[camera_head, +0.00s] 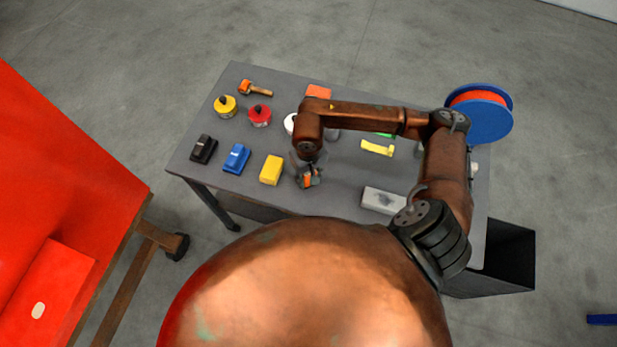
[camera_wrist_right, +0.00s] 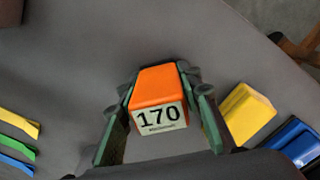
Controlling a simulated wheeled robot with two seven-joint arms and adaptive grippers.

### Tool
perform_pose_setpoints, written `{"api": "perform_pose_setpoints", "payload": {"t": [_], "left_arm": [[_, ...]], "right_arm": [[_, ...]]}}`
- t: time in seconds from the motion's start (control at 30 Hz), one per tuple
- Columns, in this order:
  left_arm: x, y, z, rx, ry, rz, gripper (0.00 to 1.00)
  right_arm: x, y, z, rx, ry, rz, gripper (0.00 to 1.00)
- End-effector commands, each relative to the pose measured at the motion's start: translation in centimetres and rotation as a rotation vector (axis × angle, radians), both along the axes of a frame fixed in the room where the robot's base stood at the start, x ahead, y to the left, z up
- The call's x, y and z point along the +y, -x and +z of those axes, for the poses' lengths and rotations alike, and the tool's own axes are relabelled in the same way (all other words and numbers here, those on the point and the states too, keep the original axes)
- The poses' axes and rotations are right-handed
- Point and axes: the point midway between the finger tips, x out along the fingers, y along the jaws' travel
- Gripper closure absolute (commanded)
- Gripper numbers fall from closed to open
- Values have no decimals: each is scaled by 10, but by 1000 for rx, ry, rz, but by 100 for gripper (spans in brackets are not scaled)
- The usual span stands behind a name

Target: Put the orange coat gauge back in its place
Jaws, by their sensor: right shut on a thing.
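The orange coat gauge (camera_wrist_right: 157,98) has a pale label reading 170 and sits between the fingers of my right gripper (camera_wrist_right: 160,108) in the wrist view. In the head view my right gripper (camera_head: 308,180) is over the front middle of the grey table, with a bit of the orange gauge (camera_head: 307,181) showing between its fingers. The gripper is shut on the gauge. I cannot tell whether the gauge touches the table. To its left stand a yellow gauge-like block (camera_head: 271,170), a blue one (camera_head: 236,158) and a black one (camera_head: 204,149). My left gripper is not in view.
The grey table (camera_head: 335,185) also bears yellow (camera_head: 225,106) and red (camera_head: 260,115) round cans, an orange-headed brush (camera_head: 255,88), a yellow strip (camera_head: 377,148) and a grey-white block (camera_head: 382,199). A blue reel (camera_head: 483,124) stands at the right. Bare tabletop lies right of the gripper.

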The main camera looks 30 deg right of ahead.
Motion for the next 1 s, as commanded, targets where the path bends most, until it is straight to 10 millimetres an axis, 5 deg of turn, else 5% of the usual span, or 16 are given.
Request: {"api": "perform_pose_setpoints", "payload": {"t": [0.17, 0.2, 0.43, 0.8, 1.0], "left_arm": [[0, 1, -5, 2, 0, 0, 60], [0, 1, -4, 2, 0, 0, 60], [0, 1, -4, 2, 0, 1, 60], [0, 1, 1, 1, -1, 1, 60], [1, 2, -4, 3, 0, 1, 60]], "right_arm": [[0, 0, -4, 0, 0, 0, 96], [0, 0, -3, 0, 0, 0, 65], [0, 0, -2, 0, 0, 0, 50], [0, 0, 2, 0, 0, -1, 50], [0, -1, 33, -5, 1, 1, 50]]}}
